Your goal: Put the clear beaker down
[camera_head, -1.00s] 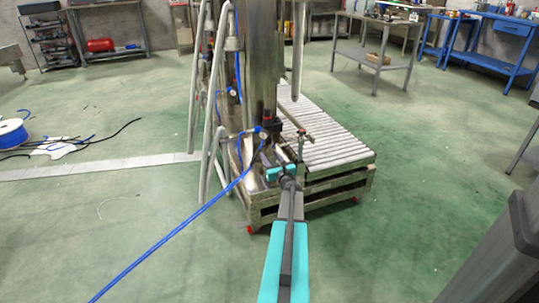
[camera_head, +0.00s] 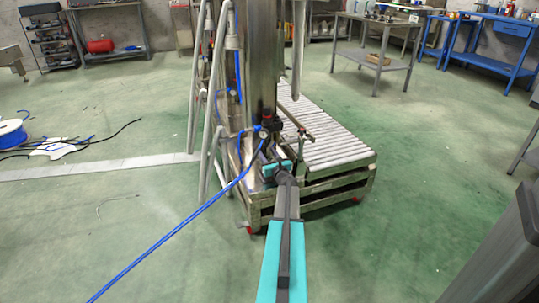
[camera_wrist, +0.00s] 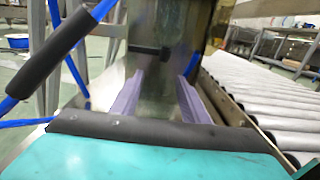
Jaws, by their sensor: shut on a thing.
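My gripper (camera_wrist: 159,96) shows in the wrist view with its two pale purple fingers apart. It is shut on the clear beaker (camera_wrist: 156,88), a see-through, faintly greenish shape between the fingers. The beaker's edges are hard to tell from the shiny metal behind it. In the head view my gripper (camera_head: 272,167) is at the end of my teal arm, in front of the metal column's foot. The beaker is too small or hidden to make out there. I cannot tell whether its base touches anything.
A roller conveyor (camera_head: 325,138) on a metal frame (camera_head: 310,191) runs away to the right of my gripper. A tall metal column (camera_head: 262,60) stands close beyond it. A blue hose (camera_head: 180,229) and pale grey tubes (camera_head: 213,100) are at the left. Green floor lies open around.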

